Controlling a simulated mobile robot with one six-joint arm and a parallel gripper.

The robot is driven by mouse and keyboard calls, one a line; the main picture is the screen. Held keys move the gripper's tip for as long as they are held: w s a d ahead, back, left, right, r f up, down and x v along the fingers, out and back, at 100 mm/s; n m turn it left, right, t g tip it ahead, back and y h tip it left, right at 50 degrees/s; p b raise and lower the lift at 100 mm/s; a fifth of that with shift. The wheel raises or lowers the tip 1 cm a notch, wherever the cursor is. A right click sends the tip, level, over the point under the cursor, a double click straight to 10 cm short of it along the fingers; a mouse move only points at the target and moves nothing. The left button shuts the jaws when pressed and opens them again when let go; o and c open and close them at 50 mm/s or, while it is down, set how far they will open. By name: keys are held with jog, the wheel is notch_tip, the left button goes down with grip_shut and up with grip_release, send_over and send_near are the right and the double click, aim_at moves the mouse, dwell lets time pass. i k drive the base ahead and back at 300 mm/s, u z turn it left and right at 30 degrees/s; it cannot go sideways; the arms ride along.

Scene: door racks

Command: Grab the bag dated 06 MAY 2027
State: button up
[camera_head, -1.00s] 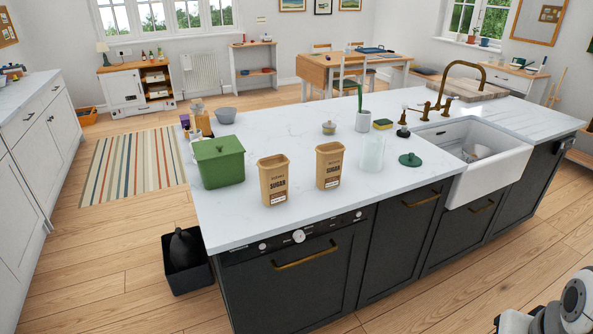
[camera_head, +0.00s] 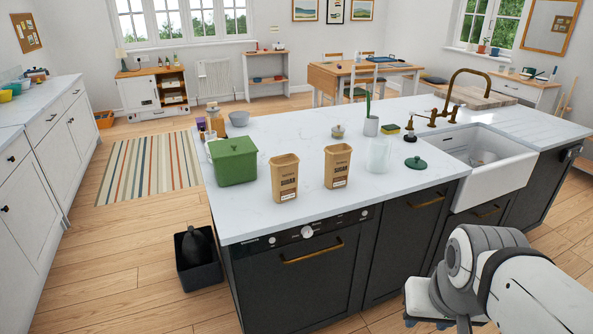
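Two brown paper bags marked SUGAR stand upright on the white island top. The left bag (camera_head: 285,178) is just right of a green lidded bin. The right bag (camera_head: 338,166) stands a little farther right and back. Each has a small pale label near its base, too small to read a date on. My arm shows at the lower right, in front of the island and apart from both bags. The end of my arm is cut off by the bottom edge, so I cannot make out gripper fingers.
A green lidded bin (camera_head: 234,161), a clear glass jar (camera_head: 379,155) and a dark green lid (camera_head: 418,163) flank the bags. A white sink (camera_head: 490,175) lies to the right. The worktop in front of the bags is clear. A black bin (camera_head: 198,262) stands on the floor at left.

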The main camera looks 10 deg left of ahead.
aim_at(284, 169)
jog(key=z, duration=0.05)
jog(key=i, duration=1)
jog(key=u, duration=0.05)
